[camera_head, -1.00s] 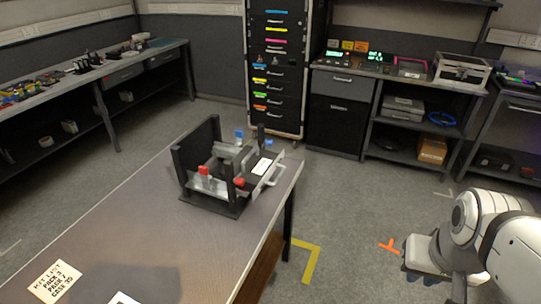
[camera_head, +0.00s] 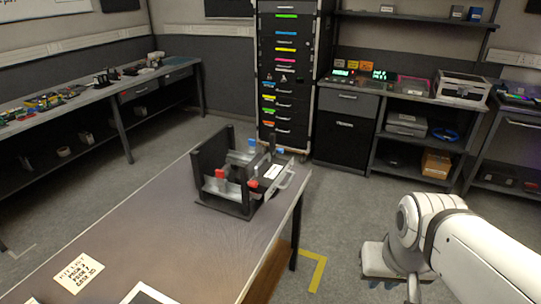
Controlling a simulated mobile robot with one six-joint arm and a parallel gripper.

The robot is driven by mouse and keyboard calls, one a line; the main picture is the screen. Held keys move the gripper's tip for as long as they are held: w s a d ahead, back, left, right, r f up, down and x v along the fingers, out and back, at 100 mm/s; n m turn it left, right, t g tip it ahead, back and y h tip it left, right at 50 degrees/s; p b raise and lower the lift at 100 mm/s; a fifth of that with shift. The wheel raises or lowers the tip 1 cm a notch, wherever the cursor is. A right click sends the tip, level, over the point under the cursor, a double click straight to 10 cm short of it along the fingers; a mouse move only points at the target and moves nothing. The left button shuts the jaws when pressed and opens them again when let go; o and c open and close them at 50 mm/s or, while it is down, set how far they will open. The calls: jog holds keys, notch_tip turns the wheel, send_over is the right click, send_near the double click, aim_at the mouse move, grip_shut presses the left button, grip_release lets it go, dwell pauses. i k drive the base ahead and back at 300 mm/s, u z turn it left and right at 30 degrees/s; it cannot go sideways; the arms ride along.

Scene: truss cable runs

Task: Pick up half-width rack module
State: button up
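A black open-frame fixture (camera_head: 209,172) stands on the near table, towards its far right end. It has upright plates, red knobs on its near side and blue ones behind. A dark box-like unit with a white label (camera_head: 272,171) and a pale handle (camera_head: 287,180) sits in it at the right; it looks like the half-width rack module, but I cannot be sure. My arm's end with my gripper (camera_head: 388,270) is low at the right, beside the table, well apart from the fixture. The fingers are too small and partly hidden to read.
The near table (camera_head: 165,235) has a kit list card (camera_head: 79,274) and a white-edged sheet at its front. A tall drawer rack (camera_head: 285,85) stands behind. Shelves with a silver case (camera_head: 462,87) are at back right. Grey floor between is clear, with yellow tape.

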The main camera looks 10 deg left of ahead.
aim_at(269, 171)
jog(key=i, duration=1)
jog(key=u, duration=0.1)
